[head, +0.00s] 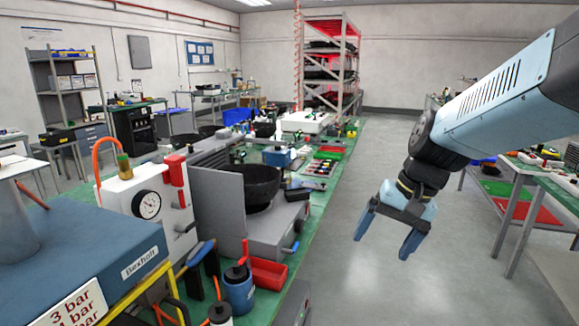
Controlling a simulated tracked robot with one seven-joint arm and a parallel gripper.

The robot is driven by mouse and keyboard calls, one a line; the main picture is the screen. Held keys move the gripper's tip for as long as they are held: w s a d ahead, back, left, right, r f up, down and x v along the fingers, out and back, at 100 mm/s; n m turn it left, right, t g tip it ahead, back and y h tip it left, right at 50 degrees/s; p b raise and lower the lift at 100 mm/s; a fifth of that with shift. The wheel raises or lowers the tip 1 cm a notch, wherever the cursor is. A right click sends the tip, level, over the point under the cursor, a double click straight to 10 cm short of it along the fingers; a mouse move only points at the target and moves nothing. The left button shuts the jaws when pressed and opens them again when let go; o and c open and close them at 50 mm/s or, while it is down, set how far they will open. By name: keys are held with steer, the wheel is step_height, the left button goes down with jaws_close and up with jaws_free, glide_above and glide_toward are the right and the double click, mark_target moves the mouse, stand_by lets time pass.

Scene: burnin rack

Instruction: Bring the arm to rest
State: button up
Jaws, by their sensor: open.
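My gripper (388,238) hangs from my blue and grey arm at the right of the head view. Its two light-blue fingers point down and are spread apart. Nothing is between them. It is over the open grey floor, to the right of the long green bench (336,165), and touches nothing that I can see. My arm comes in from the upper right edge.
On the bench stand a white gauge unit (147,205), a grey machine with a black bowl (262,184) and a red bin (268,272). A tall rack (350,70) stands at the back. A table (515,207) is at right. The aisle floor (385,160) is clear.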

steer(key=s+d+r+n+t+h, duration=0.3)
steer(key=s+d+r+t, duration=0.1)
steer(key=s+d+r, duration=0.1)
steer(key=shift+v, duration=0.9)
steer(key=shift+d, duration=0.15)
steer(key=shift+c, duration=0.3)
stand_by(0.9)
